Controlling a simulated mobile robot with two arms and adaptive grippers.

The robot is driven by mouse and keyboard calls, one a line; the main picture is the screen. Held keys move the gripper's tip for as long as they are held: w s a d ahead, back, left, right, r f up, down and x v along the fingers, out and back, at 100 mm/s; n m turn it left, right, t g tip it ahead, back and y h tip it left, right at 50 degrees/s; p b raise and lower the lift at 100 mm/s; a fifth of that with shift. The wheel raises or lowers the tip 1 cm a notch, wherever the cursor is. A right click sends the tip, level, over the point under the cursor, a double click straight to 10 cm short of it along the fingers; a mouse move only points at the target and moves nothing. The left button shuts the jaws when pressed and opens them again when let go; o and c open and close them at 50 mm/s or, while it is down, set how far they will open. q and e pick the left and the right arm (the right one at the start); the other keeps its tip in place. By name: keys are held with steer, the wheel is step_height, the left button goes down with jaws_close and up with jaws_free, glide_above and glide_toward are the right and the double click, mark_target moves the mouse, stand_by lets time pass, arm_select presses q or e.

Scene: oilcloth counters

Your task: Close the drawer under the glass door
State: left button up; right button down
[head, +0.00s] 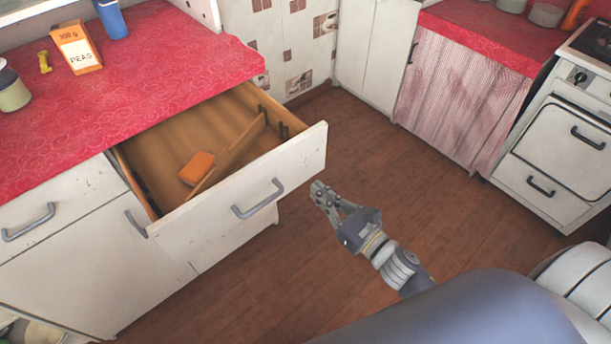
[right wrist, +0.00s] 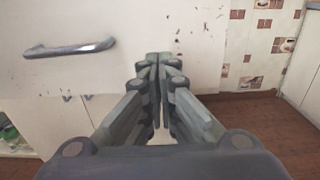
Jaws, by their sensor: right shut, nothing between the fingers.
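The open drawer (head: 295,160) is a white-fronted wooden drawer pulled well out from under the red-topped counter. Its grey bar handle (head: 258,200) is on the front. An orange block (head: 197,168) lies inside beside a wooden divider. No glass door shows in these views. My right gripper (head: 318,190) is shut and empty, just off the right part of the drawer front. In the right wrist view the gripper (right wrist: 158,62) points at the white drawer front (right wrist: 115,75), right of the handle (right wrist: 70,47); I cannot tell whether it touches. My left gripper is out of view.
On the red counter (head: 190,70) stand a peas box (head: 77,47), a blue container (head: 111,18), a yellow item (head: 44,61) and a green jar (head: 13,92). A closed drawer (head: 70,200) is at left. A stove (head: 565,150) stands right. The brown floor (head: 385,150) between is clear.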

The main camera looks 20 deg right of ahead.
mark_target(297, 172)
steer(key=p+x, duration=0.1)
steer(key=x, duration=0.4)
steer(key=shift+w+a, duration=0.15)
steer(key=shift+w, duration=0.2)
steer(key=shift+w, duration=0.1)
